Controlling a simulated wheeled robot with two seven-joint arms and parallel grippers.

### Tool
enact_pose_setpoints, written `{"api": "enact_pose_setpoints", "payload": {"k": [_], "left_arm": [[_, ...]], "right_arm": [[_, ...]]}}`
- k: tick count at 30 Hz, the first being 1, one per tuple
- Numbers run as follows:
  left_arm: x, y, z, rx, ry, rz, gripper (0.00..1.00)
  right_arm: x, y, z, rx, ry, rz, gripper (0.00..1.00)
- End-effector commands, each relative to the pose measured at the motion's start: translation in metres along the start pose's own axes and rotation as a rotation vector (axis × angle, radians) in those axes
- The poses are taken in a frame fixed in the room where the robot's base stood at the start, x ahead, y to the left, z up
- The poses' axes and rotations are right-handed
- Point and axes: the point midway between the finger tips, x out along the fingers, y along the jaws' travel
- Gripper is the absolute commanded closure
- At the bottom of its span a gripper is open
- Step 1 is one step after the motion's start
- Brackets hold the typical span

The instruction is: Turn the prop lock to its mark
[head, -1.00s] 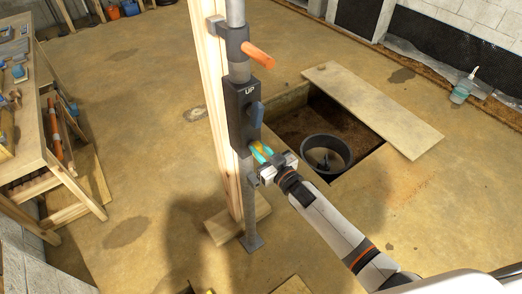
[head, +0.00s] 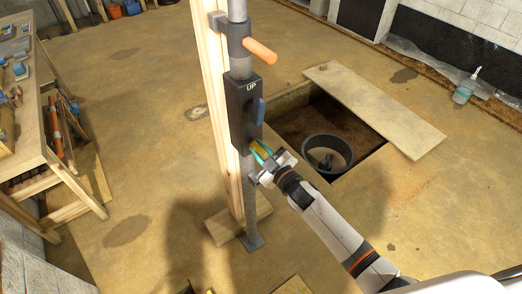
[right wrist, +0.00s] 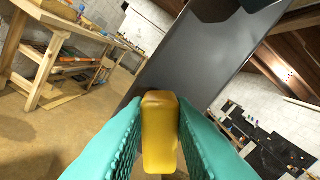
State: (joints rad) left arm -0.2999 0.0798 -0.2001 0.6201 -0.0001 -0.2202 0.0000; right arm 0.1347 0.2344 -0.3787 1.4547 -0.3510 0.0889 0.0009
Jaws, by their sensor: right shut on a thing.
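The steel prop (head: 250,205) stands against a light wooden post. A dark lock box (head: 241,122) marked UP is on it, with a blue lever (head: 261,111) on its right side. A yellow tab (head: 261,148) is at the lower end of the box. My right gripper (head: 264,153) is shut on this tab. In the right wrist view the yellow tab (right wrist: 159,130) sits between the two teal fingers, in front of the dark box face (right wrist: 205,55). The lock's mark cannot be made out. My left gripper is not in view.
An orange handle (head: 259,50) sticks out from the prop above the box. A workbench (head: 38,130) with tools stands at the left. The floor between is mostly clear.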

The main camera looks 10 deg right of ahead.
Motion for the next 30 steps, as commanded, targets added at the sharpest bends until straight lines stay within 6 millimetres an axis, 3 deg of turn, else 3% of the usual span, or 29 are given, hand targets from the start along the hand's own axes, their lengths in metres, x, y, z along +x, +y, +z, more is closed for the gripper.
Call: {"api": "enact_pose_setpoints", "payload": {"k": [18,30], "left_arm": [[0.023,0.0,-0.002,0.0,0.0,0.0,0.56],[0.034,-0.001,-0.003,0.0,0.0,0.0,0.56]], "right_arm": [[0.0,0.009,-0.004,-0.585,-0.001,0.0,1.0],[0.0,0.012,-0.006,-0.867,-0.001,0.001,1.0]]}}
